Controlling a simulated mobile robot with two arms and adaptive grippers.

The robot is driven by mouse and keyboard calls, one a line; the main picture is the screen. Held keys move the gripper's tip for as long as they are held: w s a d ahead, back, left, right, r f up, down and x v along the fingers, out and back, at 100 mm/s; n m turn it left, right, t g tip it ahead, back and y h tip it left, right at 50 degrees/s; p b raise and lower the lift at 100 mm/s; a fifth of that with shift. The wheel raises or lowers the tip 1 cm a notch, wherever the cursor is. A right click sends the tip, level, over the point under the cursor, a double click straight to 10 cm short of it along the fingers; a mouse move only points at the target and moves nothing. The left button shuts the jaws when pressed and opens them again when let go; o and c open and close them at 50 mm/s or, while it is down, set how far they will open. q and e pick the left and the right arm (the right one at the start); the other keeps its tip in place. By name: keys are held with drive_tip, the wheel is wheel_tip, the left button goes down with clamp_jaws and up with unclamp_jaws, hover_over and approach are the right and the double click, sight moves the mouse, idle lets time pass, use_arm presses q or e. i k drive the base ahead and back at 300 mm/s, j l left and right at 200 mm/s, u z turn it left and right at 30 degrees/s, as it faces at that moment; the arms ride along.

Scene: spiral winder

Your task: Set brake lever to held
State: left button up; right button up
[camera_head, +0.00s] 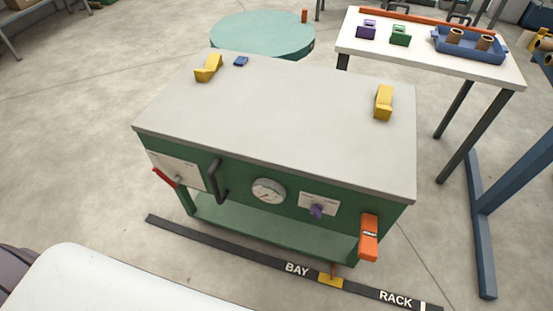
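A green cabinet with a grey top (280,120) stands in the middle of the head view. At the left of its front, a white plate (182,170) carries a red lever (164,178), which slants down from upper left to lower right. This looks like the brake lever, but the plate's print is too small to read. An orange handle (369,238) hangs near the front right corner. A purple knob (317,210) sits on a white plate, right of a round gauge (268,191). Neither of my grippers is in view.
A dark handle (220,181) is beside the red lever. Two yellow blocks (208,69) (384,102) stand on the top. A floor strip (230,248) marked BAY and RACK runs in front. A white table (430,60) and blue frame (483,215) stand right. Floor left is clear.

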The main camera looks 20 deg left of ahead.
sight(156, 171)
drive_tip(key=u, duration=1.5)
